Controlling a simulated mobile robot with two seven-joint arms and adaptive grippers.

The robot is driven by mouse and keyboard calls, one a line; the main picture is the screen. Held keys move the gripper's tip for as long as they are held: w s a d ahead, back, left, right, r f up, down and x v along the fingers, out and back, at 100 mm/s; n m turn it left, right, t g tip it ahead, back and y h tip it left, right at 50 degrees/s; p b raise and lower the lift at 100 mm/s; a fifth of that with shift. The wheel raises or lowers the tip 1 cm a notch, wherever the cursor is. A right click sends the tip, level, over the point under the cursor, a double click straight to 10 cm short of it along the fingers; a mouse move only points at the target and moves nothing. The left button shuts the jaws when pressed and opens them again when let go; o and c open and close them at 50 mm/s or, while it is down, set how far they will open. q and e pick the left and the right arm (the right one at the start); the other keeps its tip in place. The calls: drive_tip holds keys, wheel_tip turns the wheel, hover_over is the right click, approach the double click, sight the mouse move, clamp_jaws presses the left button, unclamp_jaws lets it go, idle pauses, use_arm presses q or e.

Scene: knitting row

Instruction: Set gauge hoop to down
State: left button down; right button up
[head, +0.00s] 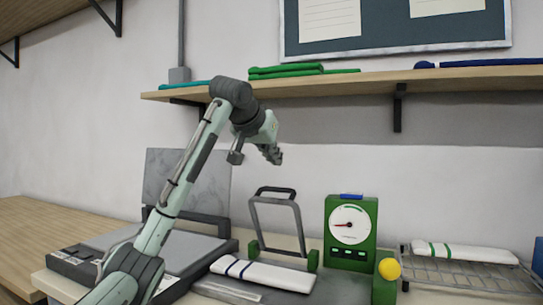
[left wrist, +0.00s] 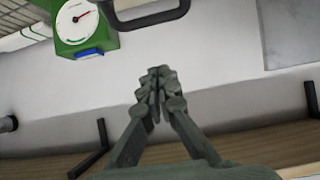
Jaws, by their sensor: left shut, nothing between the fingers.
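The gauge hoop (head: 276,190) is a grey frame with a dark top bar, standing raised between green feet in the head view. A white folded cloth with blue stripes (head: 262,275) lies flat at its foot. My left gripper (head: 274,155) is shut and empty, above the hoop's top bar and apart from it. In the left wrist view the fingertips (left wrist: 160,80) are together, with the hoop's dark bar (left wrist: 150,22) beyond them at the top edge. My right gripper is not in view.
A green dial box (head: 350,235) stands right of the hoop, with a yellow knob (head: 389,268) nearby. A wire rack (head: 465,272) holds a green-striped cloth (head: 465,252). A grey press with a raised lid (head: 190,180) stands left. A wooden shelf (head: 350,84) runs above.

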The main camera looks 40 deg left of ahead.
use_arm(q)
drive_tip(key=w+f, duration=0.2)
drive_tip(key=f, duration=0.1)
drive_tip(key=w+f, duration=0.1)
drive_tip(key=f, duration=0.1)
drive_tip(key=shift+a+p, duration=0.35)
drive_tip(key=shift+a, duration=0.05)
drive_tip(key=shift+s+d+f, duration=0.15)
drive_tip(key=shift+s+f, duration=0.25)
drive_tip(key=shift+s, duration=0.15)
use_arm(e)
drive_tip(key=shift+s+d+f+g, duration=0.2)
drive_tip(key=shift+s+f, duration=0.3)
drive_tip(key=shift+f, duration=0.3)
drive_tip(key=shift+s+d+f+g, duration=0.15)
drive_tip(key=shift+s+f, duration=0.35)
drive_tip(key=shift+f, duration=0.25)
use_arm(q)
drive_tip(key=shift+f, duration=0.1)
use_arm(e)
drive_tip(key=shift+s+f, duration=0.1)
